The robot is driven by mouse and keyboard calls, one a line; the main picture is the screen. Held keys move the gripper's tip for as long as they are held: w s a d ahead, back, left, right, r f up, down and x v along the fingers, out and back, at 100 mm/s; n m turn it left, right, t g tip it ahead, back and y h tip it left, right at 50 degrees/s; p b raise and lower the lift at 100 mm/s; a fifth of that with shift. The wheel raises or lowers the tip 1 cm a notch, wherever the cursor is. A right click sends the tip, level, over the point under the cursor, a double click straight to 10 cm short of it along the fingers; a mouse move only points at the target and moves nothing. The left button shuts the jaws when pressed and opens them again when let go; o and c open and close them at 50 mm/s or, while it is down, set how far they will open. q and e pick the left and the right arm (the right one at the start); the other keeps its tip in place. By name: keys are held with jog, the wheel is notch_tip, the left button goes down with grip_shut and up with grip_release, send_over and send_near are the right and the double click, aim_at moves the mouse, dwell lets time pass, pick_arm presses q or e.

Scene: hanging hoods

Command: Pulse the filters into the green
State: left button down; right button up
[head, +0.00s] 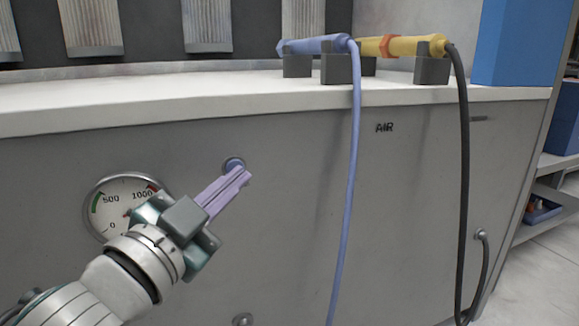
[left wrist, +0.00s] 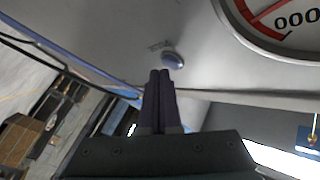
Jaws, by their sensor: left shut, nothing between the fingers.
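My left gripper (head: 246,175) is shut and empty, its pale purple fingers pointing up and right at a round blue button (head: 234,163) on the grey cabinet front. The tips overlap the button's lower right edge in the head view; I cannot tell whether they touch it. In the left wrist view the button (left wrist: 172,60) shows just beyond the fingertips (left wrist: 160,72). A round dial gauge (head: 108,190) with a green band at left and red at upper right is partly hidden behind my gripper, so its reading is unclear. Pleated filters (head: 207,24) hang at the back.
A blue-handled tool (head: 312,45) and a yellow-handled one (head: 400,46) rest on dark blocks on the white counter (head: 180,92). A blue hose (head: 353,150) and a black hose (head: 464,170) hang down the front, right of my gripper.

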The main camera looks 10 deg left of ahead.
pick_arm(q)
jog(key=shift+w+a, duration=0.2)
jog(key=shift+w, duration=0.15)
dwell(0.7)
dwell(0.4)
jog(key=shift+s+d, duration=0.4)
jog(key=shift+s, duration=0.25)
jog(key=shift+p, duration=0.3)
jog(key=s+d, duration=0.1)
jog(key=s, duration=0.1)
jog(key=s+d+p, duration=0.1)
jog(key=s+d, duration=0.1)
jog(key=shift+a, duration=0.1)
dwell(0.4)
